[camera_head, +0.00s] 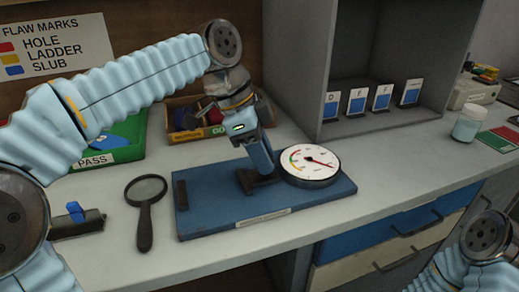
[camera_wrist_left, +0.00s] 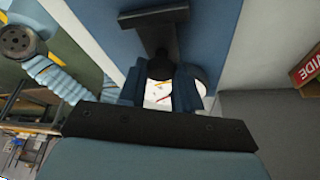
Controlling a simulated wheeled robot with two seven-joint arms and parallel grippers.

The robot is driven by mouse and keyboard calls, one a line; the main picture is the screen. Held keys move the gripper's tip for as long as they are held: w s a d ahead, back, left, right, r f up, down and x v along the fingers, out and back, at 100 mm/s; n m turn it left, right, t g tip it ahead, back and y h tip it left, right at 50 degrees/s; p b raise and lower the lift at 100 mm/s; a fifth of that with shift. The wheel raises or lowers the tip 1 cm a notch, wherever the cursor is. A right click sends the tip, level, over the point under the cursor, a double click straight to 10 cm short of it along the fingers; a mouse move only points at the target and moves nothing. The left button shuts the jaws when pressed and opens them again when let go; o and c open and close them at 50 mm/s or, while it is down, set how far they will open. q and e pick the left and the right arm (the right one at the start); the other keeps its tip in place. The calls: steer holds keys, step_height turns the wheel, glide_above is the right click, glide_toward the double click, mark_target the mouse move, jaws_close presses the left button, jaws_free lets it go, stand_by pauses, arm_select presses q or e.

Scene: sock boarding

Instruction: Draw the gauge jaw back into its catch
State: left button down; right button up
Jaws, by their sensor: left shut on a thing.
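The gauge has a blue base (camera_head: 200,212) on the light worktop. A black fixed block (camera_head: 181,195) stands at its left end, and a round white dial (camera_head: 312,160) with a red needle sits at its right. The black gauge jaw (camera_head: 245,181) stands mid-base, close to the dial and well apart from the fixed block. My left gripper (camera_head: 262,170) reaches down from above and is shut on the jaw. The left wrist view shows the T-shaped jaw (camera_wrist_left: 153,20) with its stem running between the fingers (camera_wrist_left: 160,88). The fingers partly hide the dial there.
A magnifier (camera_head: 145,205) lies left of the gauge. Behind are a green PASS tray (camera_head: 122,140) and an open box (camera_head: 185,135) of dark pieces. A grey cubby (camera_head: 350,130) with lettered cards stands back right. The worktop's front strip is clear.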

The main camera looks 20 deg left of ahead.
arm_select(q)
steer(key=c, duration=0.8)
jaws_free()
steer(key=shift+p+v, duration=1.1)
steer(key=shift+v, duration=5.85)
steer(key=shift+w, duration=0.1)
